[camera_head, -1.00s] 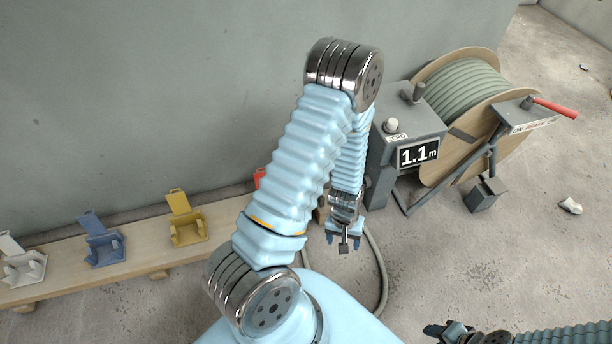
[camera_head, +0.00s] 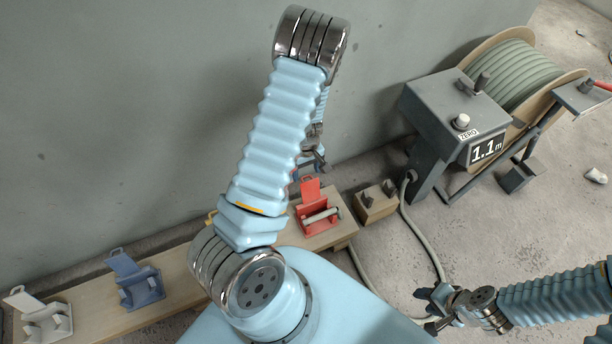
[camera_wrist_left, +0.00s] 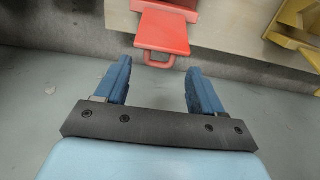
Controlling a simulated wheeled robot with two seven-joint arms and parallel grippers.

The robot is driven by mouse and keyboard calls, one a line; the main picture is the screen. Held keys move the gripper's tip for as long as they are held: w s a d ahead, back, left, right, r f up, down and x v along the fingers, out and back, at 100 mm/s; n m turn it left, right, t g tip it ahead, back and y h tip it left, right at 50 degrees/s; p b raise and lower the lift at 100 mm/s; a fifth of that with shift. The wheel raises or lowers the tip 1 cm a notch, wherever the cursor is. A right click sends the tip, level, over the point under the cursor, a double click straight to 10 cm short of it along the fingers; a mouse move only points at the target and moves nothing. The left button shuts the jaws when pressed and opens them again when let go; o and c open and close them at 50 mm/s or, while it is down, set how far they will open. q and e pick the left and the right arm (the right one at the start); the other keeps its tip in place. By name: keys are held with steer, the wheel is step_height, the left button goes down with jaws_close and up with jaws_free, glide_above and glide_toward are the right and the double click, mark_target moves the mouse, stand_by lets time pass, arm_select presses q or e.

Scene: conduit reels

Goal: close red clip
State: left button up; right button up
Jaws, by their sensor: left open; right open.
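The red clip (camera_head: 320,225) sits at the right end of the wooden board, its lid (camera_head: 310,188) standing up and open. A pale cylindrical piece (camera_head: 320,216) lies across the clip. In the left wrist view the red lid (camera_wrist_left: 163,30) with its loop tab is just beyond my fingertips, roughly centred between them and not gripped. My left gripper (camera_wrist_left: 158,80) is open and empty; in the head view (camera_head: 310,168) it is above and behind the lid, partly hidden by my arm. My right gripper (camera_head: 432,310) is open and empty at the lower right, over the floor.
The blue clip (camera_head: 138,282) and the white clip (camera_head: 42,322) stand open further left on the board (camera_head: 95,305). The yellow clip (camera_wrist_left: 295,25) is mostly hidden by my arm in the head view. Grey conduit (camera_head: 422,237) runs from the measuring unit (camera_head: 455,120). A wall rises behind.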

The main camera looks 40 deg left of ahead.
mark_target(309, 188)
arm_select(q)
steer(key=shift+f, duration=1.25)
steer(key=shift+d, duration=0.1)
jaws_close()
